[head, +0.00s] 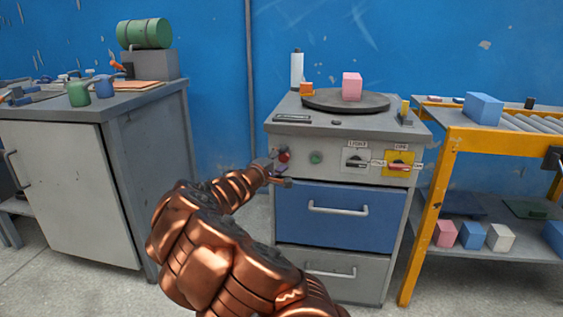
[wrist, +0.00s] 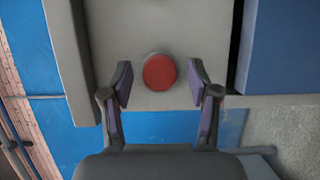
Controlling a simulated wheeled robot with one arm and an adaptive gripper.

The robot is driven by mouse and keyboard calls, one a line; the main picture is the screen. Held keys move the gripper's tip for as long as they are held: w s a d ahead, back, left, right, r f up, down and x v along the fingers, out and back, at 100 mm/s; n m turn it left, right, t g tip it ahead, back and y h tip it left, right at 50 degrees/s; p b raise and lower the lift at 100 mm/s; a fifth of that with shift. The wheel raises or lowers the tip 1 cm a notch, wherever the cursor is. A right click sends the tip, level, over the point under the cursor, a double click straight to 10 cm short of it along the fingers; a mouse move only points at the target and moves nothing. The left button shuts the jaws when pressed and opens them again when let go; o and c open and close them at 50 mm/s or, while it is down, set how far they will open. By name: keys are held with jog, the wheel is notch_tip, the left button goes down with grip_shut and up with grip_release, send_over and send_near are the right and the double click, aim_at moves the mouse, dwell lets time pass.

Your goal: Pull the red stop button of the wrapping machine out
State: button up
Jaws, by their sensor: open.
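The red stop button (head: 285,155) is on the left of the front panel of the grey wrapping machine (head: 318,132). In the wrist view the red button (wrist: 159,72) is round and shows its face whole. My gripper (wrist: 160,78) is open, with one finger on each side of the button and a visible gap on both sides. In the head view my gripper (head: 280,170) is at the panel by the button and partly covers that area. I cannot tell how far the fingertips are from the panel.
Right of the button are a green button (head: 316,157), a black switch (head: 356,161) and a red switch on a yellow plate (head: 399,164). A blue drawer (head: 340,232) with a handle is below. A pink box (head: 352,86) stands on the turntable (head: 330,101).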

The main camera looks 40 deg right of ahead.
grip_shut()
dwell(0.6)
